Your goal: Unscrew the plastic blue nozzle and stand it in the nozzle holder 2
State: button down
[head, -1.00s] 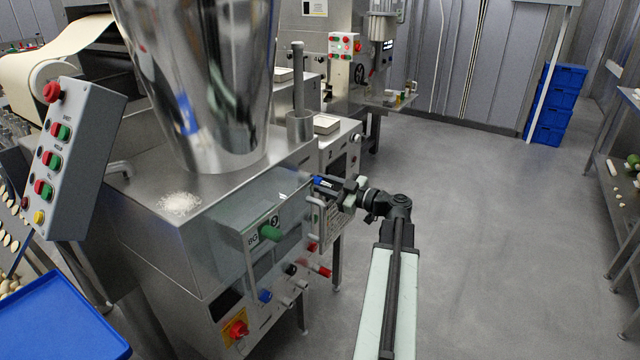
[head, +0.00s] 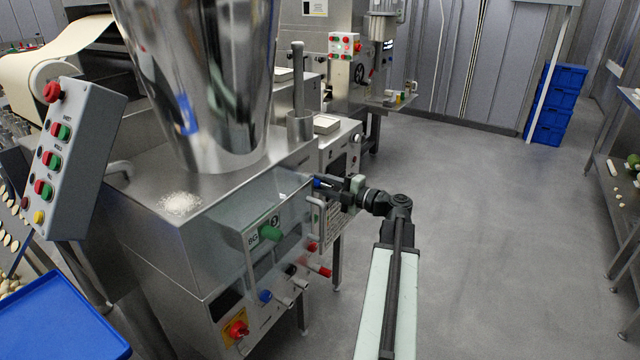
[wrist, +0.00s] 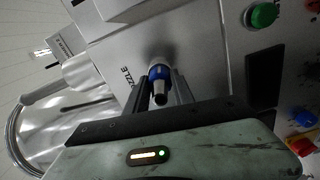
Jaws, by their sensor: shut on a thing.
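The blue nozzle (wrist: 160,74) sits at the machine's side panel in the wrist view, beside printed letters ending in "ZZLE". A grey-white round part shows at its far end, and its near end is dark. My gripper (wrist: 160,92) is shut on the nozzle, one finger on each side. In the head view a small bit of the blue nozzle (head: 321,184) shows between my gripper (head: 328,185) and the machine. I cannot tell whether its thread is still engaged. I cannot make out nozzle holder 2 in either view.
The steel machine (head: 190,250) carries a large hopper (head: 205,90), with knobs and a handle (head: 316,215) close below my gripper. A shelf with small coloured items (head: 400,99) is on the machine behind. The floor to the right (head: 490,220) is clear.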

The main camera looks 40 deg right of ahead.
jog(key=c, duration=1)
grip_release()
